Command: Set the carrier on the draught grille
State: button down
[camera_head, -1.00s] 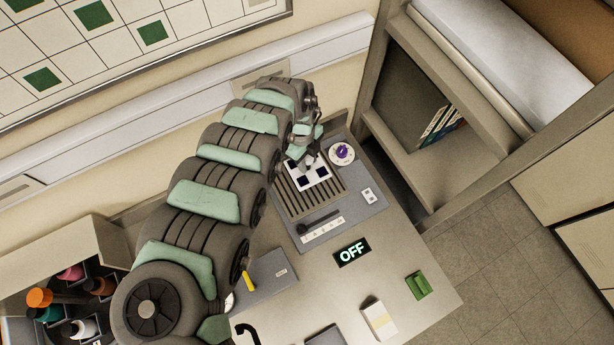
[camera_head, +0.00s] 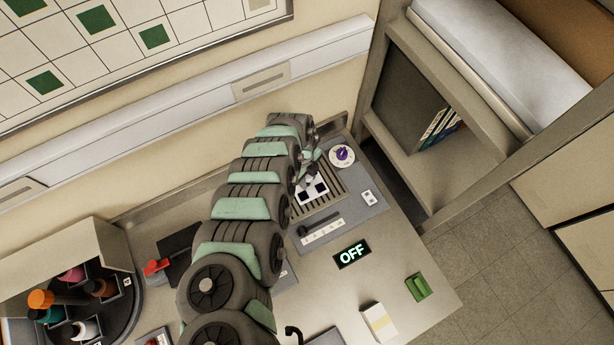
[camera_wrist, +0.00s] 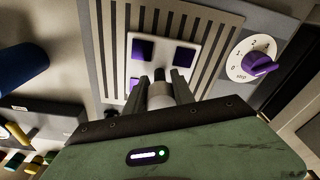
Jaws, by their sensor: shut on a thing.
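The carrier is a white square plate (camera_head: 311,191) with dark purple squares on it. It also shows in the wrist view (camera_wrist: 162,58), ahead of my fingers. My gripper (camera_wrist: 160,88) is shut on the pale, round-topped grip of the carrier. The draught grille is a slatted panel (camera_head: 331,176); its bars show on both sides of the carrier in the wrist view (camera_wrist: 112,60). The carrier is over the grille, within its outline. I cannot tell whether it touches the bars. My gripper (camera_head: 309,176) is partly hidden by my arm in the head view.
A white dial with a purple knob (camera_head: 342,154) stands beside the grille. A dark lever on a scale strip (camera_head: 322,232) and an OFF display (camera_head: 352,252) lie in front. A green block (camera_head: 418,286) and a white box (camera_head: 379,320) stand near the bench edge.

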jog(key=shift+f, duration=0.2)
jog(key=c, duration=1.1)
grip_release()
jog(key=shift+w+r, duration=0.1)
jog(key=shift+o, duration=0.2)
notch_tip(320, 180, up, 12)
jog(key=a, duration=0.1)
jog(key=shift+w+r+b, duration=0.15)
jog(key=shift+w+b, duration=0.15)
jog(key=shift+w, duration=0.15)
